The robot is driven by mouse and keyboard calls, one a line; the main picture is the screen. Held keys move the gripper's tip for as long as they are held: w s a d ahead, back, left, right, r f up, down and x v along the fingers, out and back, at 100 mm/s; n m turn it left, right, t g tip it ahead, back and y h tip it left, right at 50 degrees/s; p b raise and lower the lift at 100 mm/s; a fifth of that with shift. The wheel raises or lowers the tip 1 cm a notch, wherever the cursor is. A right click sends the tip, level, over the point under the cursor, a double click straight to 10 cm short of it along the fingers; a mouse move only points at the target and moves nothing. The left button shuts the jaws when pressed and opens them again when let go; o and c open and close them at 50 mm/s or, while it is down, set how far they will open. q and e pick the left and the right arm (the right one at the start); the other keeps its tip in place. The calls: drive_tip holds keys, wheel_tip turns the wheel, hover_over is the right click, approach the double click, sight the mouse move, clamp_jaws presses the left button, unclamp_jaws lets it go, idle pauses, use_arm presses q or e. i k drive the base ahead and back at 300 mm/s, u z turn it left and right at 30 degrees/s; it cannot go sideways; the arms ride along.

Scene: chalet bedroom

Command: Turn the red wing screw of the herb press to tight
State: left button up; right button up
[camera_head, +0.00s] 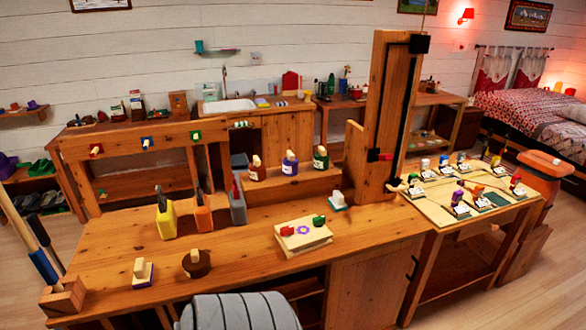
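The herb press (306,246) is a flat, light wooden press lying on the workbench, right of the middle. A purple flower mark shows on its top. The red wing screw (287,231) sits at the left of its top, and a green wing screw (319,220) sits at the right rear. The red screw is too small here to tell its exact turn or how tight it is. Neither of my grippers is in view, and nothing touches the press.
The workbench (225,255) is clear around the press. Yellow (166,220), orange (203,217) and grey (238,206) holders stand to its left. A tall wooden post (388,110) rises behind right. A grey ribbed rounded thing (240,312) is at the front edge. A side table (432,208) holds small items.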

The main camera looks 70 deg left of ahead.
sight(286, 232)
drive_tip(key=u, duration=0.8)
drive_tip(key=i, duration=1)
drive_tip(key=u, duration=1)
